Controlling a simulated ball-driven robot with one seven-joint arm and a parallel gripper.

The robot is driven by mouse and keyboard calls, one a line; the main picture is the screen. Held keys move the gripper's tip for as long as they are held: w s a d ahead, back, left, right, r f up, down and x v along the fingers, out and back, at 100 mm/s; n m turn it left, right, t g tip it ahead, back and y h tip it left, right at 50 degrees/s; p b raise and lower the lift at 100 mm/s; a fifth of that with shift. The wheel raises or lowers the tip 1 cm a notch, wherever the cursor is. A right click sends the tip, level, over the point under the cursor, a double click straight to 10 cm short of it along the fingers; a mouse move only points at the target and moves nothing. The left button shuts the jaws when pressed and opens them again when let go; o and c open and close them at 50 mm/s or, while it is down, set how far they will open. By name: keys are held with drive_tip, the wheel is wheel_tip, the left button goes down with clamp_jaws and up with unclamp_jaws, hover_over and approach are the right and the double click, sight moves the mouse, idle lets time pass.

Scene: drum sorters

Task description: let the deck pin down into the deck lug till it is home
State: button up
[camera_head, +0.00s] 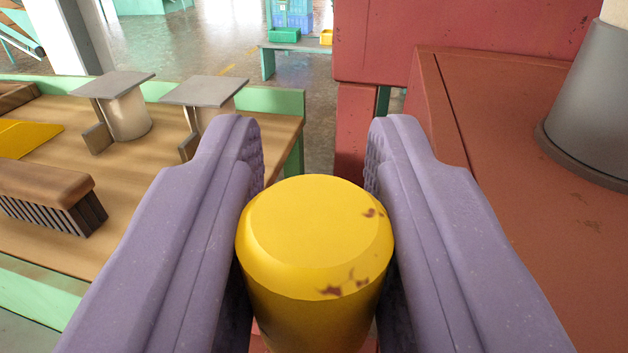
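The deck pin is a thick yellow cylinder (315,230) with a bevelled top and a few dark chips in its paint. It stands between the two purple fingers of my gripper (315,165) at the bottom middle of the head camera view. The pin fills the gap and both fingers appear to press on its sides. Its lower end runs out of the picture. I cannot make out the deck lug; it is hidden below the pin and fingers or out of view, so how deep the pin sits cannot be told.
A red machine body (480,120) with a grey cylinder (595,105) stands close on the right. On the left, a wooden bench (130,175) with green edging holds a brown brush (45,190), a yellow piece (25,138) and two grey-topped stands. Open floor lies beyond.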

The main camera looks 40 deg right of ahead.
sight(313, 332)
drive_tip(key=o, duration=0.5)
drive_tip(key=shift+f, duration=0.1)
drive_tip(key=p+v, duration=0.2)
drive_tip(key=v, duration=0.4)
drive_tip(key=shift+s+a, duration=0.25)
drive_tip(key=shift+s, duration=0.05)
drive_tip(key=shift+s+a, duration=0.3)
drive_tip(key=shift+s, duration=0.2)
drive_tip(key=shift+w, duration=0.1)
